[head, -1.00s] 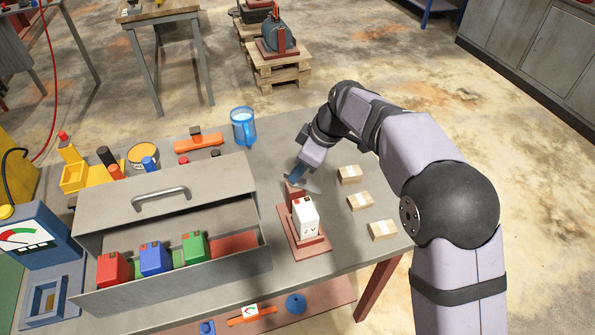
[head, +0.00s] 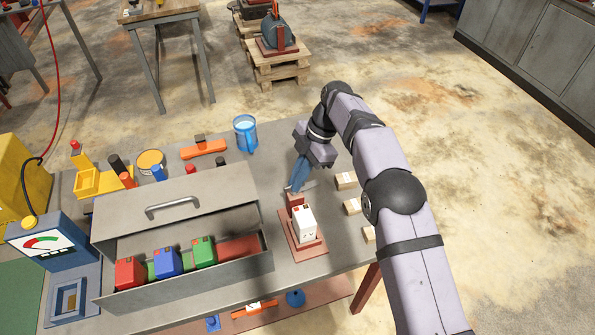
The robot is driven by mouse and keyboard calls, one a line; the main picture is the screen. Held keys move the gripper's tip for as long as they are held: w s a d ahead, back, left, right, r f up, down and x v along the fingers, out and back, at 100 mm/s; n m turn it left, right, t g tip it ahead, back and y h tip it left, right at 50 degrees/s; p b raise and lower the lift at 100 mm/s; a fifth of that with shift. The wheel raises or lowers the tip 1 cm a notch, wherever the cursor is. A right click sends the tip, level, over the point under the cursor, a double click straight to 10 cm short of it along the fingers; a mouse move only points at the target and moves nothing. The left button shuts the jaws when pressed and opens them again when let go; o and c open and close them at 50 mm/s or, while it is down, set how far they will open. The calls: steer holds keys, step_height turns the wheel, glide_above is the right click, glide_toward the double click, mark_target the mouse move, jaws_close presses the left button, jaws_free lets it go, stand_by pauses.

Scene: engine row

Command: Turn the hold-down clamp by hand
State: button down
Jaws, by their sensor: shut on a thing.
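A red base plate (head: 318,246) lies on the grey bench. A white block (head: 304,224) with dark and red marks on top stands upright on it. Just behind the block is a red post (head: 294,199), and a thin grey bar (head: 309,186) shows beside it at the fingertips; I take these as the hold-down clamp. My gripper (head: 295,188) comes down from above with its blue fingers shut on the clamp's top. The fingers hide most of what they grip.
A grey lidded box (head: 185,282) holding red, blue and green blocks stands left of the plate. A blue mug (head: 246,133) is behind. Small tan boxes (head: 346,181) lie to the right, partly behind my arm. The bench's front edge is near.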

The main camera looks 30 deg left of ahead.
steer(key=shift+s+d+f+n+h+p, duration=0.15)
steer(key=shift+f+n+h+p, duration=0.2)
steer(key=shift+n+p, duration=0.3)
steer(key=c, duration=1.9)
jaws_free()
steer(key=shift+c, duration=0.2)
steer(key=shift+r, duration=0.15)
steer(key=shift+w+a+r, duration=0.2)
steer(key=shift+r, duration=0.15)
step_height(320, 180, up, 8)
steer(key=p, duration=0.3)
steer(key=shift+d, duration=0.1)
steer(key=shift+r+p, duration=0.55)
